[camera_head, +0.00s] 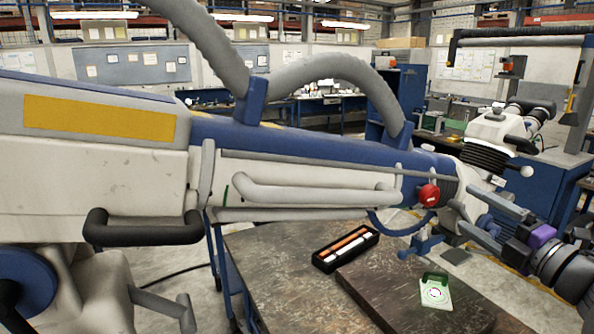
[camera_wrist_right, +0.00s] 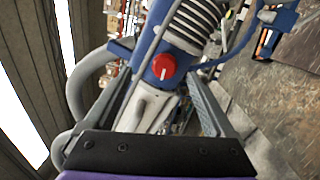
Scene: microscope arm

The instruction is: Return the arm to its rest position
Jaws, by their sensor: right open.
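The microscope arm (camera_head: 310,150) is a long white and blue boom that spans the head view from left to right, with a yellow panel and grey hoses. A red knob (camera_head: 428,194) sits near its right end; it also shows in the right wrist view (camera_wrist_right: 164,67). The microscope head (camera_head: 500,135) with black eyepieces is at the far right. My right gripper (camera_head: 474,211) is open below the head, close to the boom's end. In the wrist view a pale part (camera_wrist_right: 150,108) shows between its fingers; I cannot tell whether they touch it. My left gripper is out of view.
A dark worktable (camera_head: 275,270) stands below the boom. It bears a black tray (camera_head: 345,247) with rod-like items, a raised dark plate (camera_head: 385,290) and a small green-and-white device (camera_head: 436,292). A blue cabinet (camera_head: 545,190) is at the right. Open floor lies behind the table.

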